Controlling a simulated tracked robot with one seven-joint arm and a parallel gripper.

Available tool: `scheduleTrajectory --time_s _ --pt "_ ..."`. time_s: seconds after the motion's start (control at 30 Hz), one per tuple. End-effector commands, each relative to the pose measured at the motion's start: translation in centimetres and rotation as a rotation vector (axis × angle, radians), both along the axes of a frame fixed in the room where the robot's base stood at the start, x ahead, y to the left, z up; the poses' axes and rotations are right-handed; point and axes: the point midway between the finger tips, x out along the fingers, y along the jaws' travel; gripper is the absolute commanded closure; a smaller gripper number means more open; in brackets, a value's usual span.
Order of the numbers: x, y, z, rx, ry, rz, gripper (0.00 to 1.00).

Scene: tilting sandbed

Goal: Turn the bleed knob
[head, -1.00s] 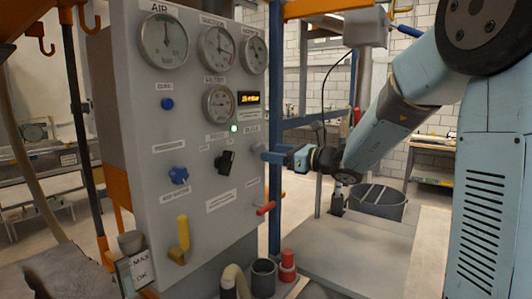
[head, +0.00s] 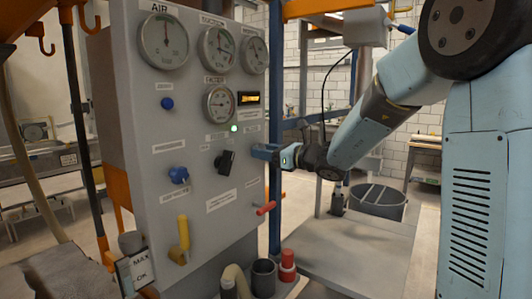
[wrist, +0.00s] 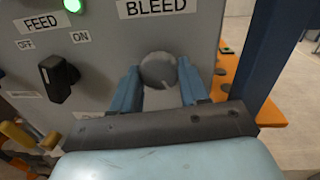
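The bleed knob (wrist: 158,70) is a round grey knob on the grey panel, under the BLEED label (wrist: 155,7) in the wrist view. My gripper (wrist: 160,88) is open, with one blue finger on each side of the knob. A gap shows between the knob and each finger, so the fingers look apart from it. In the head view my gripper (head: 262,152) is at the right edge of the panel front (head: 150,110). The knob is hidden there behind the fingers.
Left of the knob is the black FEED switch (wrist: 55,78), with a lit green lamp (wrist: 73,5) above. Below my gripper a red handle (head: 265,208) sticks out from the panel. A blue post (head: 275,70) stands just right of the panel.

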Motion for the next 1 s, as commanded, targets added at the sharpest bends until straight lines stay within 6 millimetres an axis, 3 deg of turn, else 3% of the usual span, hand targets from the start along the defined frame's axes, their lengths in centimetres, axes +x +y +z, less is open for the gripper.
scheduleTrajectory --time_s 0.27,0.93,0.97,1.0 --pt "-0.07 0.06 -0.04 0.000 0.000 0.002 0.86" --pt "-0.13 0.16 -0.08 -0.089 -0.111 0.005 0.87" --pt "-0.14 0.16 -0.08 -0.089 -0.111 0.005 0.54" --pt "-0.14 0.16 -0.08 -0.089 -0.111 0.005 0.50"
